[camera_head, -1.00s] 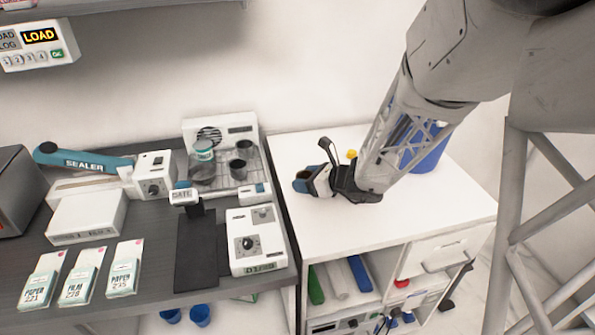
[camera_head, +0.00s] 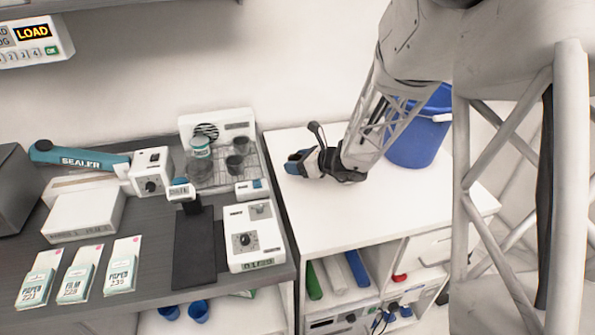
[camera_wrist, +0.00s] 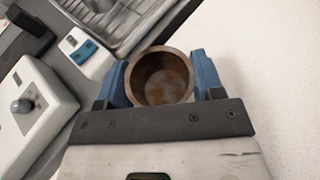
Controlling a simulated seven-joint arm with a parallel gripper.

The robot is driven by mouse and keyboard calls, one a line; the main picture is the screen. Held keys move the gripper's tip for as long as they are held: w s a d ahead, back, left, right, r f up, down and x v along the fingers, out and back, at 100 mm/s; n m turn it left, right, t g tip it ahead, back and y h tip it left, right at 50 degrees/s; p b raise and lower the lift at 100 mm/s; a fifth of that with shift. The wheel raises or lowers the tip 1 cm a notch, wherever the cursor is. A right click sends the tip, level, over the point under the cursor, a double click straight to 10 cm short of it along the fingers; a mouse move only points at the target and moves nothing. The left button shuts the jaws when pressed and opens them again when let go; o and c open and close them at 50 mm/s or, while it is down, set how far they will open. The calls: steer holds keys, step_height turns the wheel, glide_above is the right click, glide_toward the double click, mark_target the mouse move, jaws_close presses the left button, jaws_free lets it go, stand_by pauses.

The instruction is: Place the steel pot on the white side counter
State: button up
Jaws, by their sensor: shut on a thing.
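The steel pot (camera_wrist: 162,77) is a small round open vessel with a grey rim and a brownish inside. In the wrist view it sits upright between the two blue fingers of my gripper (camera_wrist: 162,82), which is shut on it. In the head view my gripper (camera_head: 298,162) is over the left back part of the white side counter (camera_head: 345,215), near its left edge. The pot is mostly hidden by the fingers there. I cannot tell whether it touches the counter top.
A blue bucket (camera_head: 418,135) stands behind my arm. The counter's front middle is clear.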

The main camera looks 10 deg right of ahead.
steer(key=shift+f, duration=1.7)
steer(key=shift+f, duration=0.15)
steer(key=o, duration=0.9)
steer(key=shift+r, duration=0.2)
steer(key=shift+v, duration=6)
